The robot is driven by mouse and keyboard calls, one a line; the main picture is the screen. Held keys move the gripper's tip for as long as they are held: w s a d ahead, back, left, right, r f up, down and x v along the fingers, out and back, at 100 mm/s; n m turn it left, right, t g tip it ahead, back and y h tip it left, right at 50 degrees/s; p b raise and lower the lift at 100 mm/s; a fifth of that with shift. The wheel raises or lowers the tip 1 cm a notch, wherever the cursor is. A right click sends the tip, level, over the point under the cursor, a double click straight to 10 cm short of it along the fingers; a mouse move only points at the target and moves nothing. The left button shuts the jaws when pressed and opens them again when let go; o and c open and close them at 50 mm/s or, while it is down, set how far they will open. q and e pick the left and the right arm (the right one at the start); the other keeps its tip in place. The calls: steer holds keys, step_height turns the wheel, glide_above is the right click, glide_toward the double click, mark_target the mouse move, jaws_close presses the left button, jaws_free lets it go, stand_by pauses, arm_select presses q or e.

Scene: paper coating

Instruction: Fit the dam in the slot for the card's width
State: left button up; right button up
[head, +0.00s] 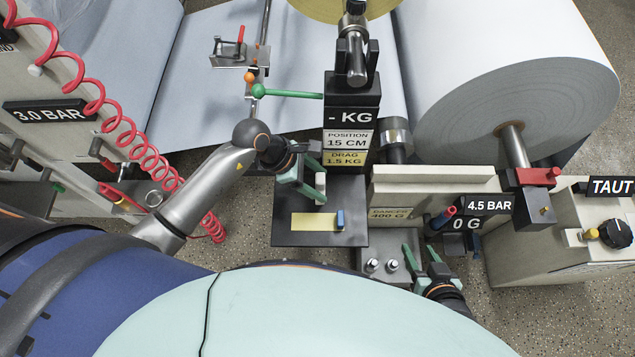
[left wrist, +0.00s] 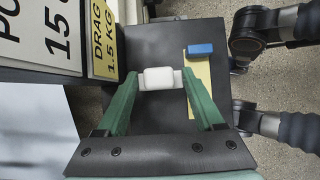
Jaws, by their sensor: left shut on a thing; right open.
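My left gripper (head: 304,187) is shut on a small white block (head: 320,187), above the dark plate (head: 290,238) in front of the labelled black post. In the left wrist view the white block (left wrist: 158,78) sits between the green fingertips (left wrist: 160,86). A flat yellow card (head: 312,222) lies on the plate, with a blue block (head: 340,219) at its right end. In the left wrist view, the card (left wrist: 198,88) is partly hidden by a finger. I cannot make out a slot, or whether the white block touches the plate. My right gripper (head: 425,262) is open and empty.
The post (head: 350,110) reads "- KG", "POSITION 15 CM" and "DRAG 1.5 KG". A beige block (head: 435,185) stands right of the plate. A red coiled hose (head: 130,130) hangs by my left arm. A large paper roll (head: 500,90) is behind.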

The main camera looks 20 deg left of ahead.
arm_select(q)
steer(key=shift+f, duration=0.95)
steer(key=o, duration=1.4)
steer(key=shift+r, duration=0.1)
steer(key=shift+o, duration=0.2)
